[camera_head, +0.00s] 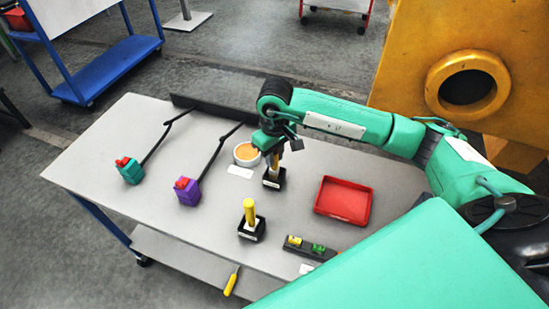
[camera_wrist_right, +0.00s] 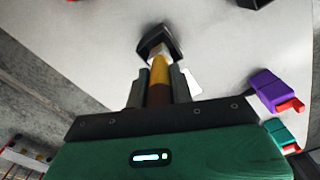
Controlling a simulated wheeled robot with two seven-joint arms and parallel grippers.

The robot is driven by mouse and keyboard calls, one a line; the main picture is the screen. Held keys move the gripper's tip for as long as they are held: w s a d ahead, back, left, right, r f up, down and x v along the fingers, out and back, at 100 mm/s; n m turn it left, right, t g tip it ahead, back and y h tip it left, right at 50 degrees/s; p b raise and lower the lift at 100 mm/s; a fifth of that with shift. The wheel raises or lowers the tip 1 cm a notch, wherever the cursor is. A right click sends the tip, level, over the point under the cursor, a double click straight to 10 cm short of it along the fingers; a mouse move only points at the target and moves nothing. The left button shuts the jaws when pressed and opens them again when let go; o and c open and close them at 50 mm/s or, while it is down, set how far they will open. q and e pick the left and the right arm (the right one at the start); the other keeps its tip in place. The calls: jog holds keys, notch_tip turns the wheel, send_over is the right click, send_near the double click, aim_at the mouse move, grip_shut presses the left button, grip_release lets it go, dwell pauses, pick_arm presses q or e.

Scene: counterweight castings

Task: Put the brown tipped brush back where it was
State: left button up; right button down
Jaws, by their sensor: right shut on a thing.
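The brown tipped brush (camera_wrist_right: 159,72) has a yellow handle with a brown end and a pale band lower down. My right gripper (camera_head: 284,150) is shut on the brown part of the handle. The brush is upright, its lower end at a black holder (camera_head: 273,179) with a white label. The holder also shows in the wrist view (camera_wrist_right: 152,40). I cannot tell how deep the brush sits in it. A second brush with a plain yellow handle (camera_head: 249,211) stands in another black holder (camera_head: 251,233) nearer the front. My left gripper is not in view.
On the grey table (camera_head: 110,183) are an orange-filled tin (camera_head: 246,154), a red tray (camera_head: 343,201), and a black bar with yellow and green parts (camera_head: 306,248). Teal (camera_head: 131,172) and purple (camera_head: 188,194) blocks with black rods lie left. A yellow-handled tool (camera_head: 231,283) is at the front edge.

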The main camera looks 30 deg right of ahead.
notch_tip(320, 180, down, 2)
jog(key=shift+f+p, duration=0.15)
jog(key=shift+p, duration=0.2)
jog(key=shift+f+b, duration=0.25)
jog(key=shift+b, duration=0.05)
jog(key=c, duration=1.2)
grip_release()
jog(key=shift+r, duration=0.1)
jog(key=shift+r+p, duration=0.2)
jog(key=shift+p, duration=0.15)
notch_tip(320, 180, up, 10)
jog(key=b, duration=0.4)
jog(key=shift+r+b, duration=0.2)
jog(key=shift+b, duration=0.15)
jog(key=shift+r, duration=0.65)
